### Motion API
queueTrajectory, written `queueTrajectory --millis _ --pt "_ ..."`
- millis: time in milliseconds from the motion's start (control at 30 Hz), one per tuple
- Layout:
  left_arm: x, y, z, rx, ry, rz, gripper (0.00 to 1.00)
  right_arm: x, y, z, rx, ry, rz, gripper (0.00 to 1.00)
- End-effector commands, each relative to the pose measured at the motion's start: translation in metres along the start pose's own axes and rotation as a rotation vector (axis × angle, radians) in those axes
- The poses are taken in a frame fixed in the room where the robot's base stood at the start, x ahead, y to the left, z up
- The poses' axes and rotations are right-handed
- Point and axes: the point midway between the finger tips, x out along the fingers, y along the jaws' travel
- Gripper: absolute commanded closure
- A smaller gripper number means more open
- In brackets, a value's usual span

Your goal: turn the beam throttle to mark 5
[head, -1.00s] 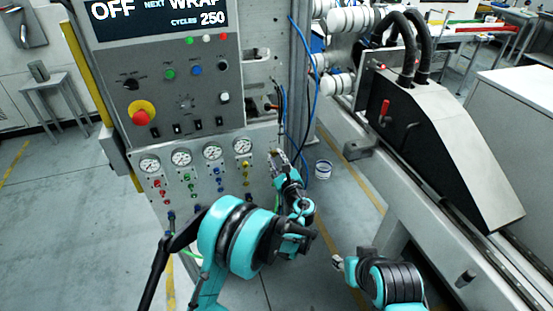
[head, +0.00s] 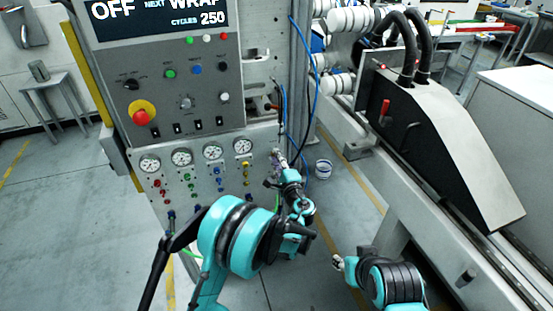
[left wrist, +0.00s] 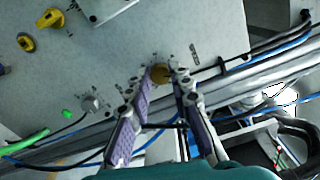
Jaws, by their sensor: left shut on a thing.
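The beam throttle looks to be the small round brass-coloured knob (left wrist: 160,74) on the grey panel in the left wrist view, with small marks around it. My left gripper (left wrist: 163,79) has its two purple-padded fingers on either side of the knob and is shut on it. In the head view my left gripper (head: 278,160) is at the right edge of the lower panel, and it hides the knob there. The marks are too small to read. My right gripper (head: 338,263) is low in the head view, away from the panel, and its jaws are too small to judge.
The lower panel (head: 205,205) carries several gauges and coloured valves. Above are a red emergency button (head: 140,117) and a display (head: 158,15). Blue and black hoses run close beside my left gripper.

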Motion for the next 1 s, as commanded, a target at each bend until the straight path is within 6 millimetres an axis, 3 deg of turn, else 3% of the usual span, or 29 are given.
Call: queueTrajectory --millis 500,1000 --pt "-0.0001 0.0011 0.0001 -0.36 0.0 0.001 1.0 0.0001 0.0 0.0 0.0 0.0 0.0 0.6" --pt "-0.0002 0.0014 0.0 -0.44 -0.001 0.001 1.0 0.0001 0.0 0.0001 0.0 0.0 0.0 0.6"
